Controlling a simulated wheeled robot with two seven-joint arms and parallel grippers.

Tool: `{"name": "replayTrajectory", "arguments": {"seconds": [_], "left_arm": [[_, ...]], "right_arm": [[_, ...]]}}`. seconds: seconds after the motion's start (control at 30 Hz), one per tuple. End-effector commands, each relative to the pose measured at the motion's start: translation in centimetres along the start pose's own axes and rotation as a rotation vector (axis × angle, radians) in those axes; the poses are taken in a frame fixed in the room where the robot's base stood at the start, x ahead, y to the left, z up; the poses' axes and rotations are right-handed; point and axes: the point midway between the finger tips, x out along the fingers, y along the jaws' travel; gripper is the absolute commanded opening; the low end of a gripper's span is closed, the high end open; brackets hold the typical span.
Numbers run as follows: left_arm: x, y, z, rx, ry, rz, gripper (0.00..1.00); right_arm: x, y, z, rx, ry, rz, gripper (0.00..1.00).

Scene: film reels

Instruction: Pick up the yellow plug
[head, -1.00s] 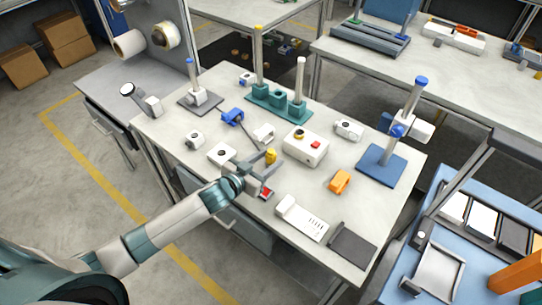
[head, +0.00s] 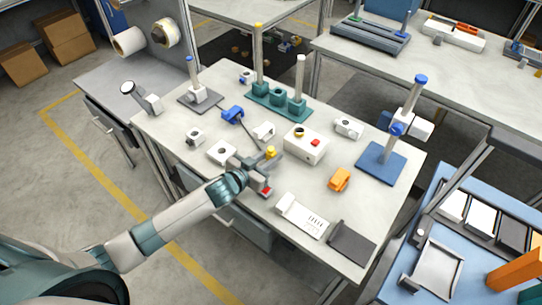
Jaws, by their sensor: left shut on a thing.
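The yellow plug (head: 270,152) is a small yellow piece near the middle of the white table (head: 210,90), left of the white box with a red button. My left gripper (head: 266,160) reaches in from the lower left and is shut on the plug, whose top shows between the fingertips. The fingers hide its lower part, and I cannot tell whether it touches the table. My right gripper is not in view.
The white box (head: 306,146) stands close to the right of my gripper. White blocks (head: 221,153) and a blue clamp (head: 232,115) lie left and behind. An orange block (head: 340,179) and a white keypad-like device (head: 299,217) lie to the right and front. Posts stand at the back.

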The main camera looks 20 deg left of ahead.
Motion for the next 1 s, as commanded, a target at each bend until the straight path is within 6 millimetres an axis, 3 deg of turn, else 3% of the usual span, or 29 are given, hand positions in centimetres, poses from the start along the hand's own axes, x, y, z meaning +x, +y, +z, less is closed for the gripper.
{"name": "replayTrajectory", "arguments": {"seconds": [0.37, 0.63, 1.0], "left_arm": [[-0.2, 0.0, -0.7, 0.001, 0.002, -0.001, 0.0], [-1.2, 0.0, -4.1, 0.003, 0.006, 0.001, 0.0], [-2.3, 7.4, -8.0, -0.003, 0.005, 0.003, 0.0]], "right_arm": [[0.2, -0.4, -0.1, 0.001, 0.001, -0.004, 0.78], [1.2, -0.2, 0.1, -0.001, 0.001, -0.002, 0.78], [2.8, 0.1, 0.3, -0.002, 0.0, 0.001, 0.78]]}}
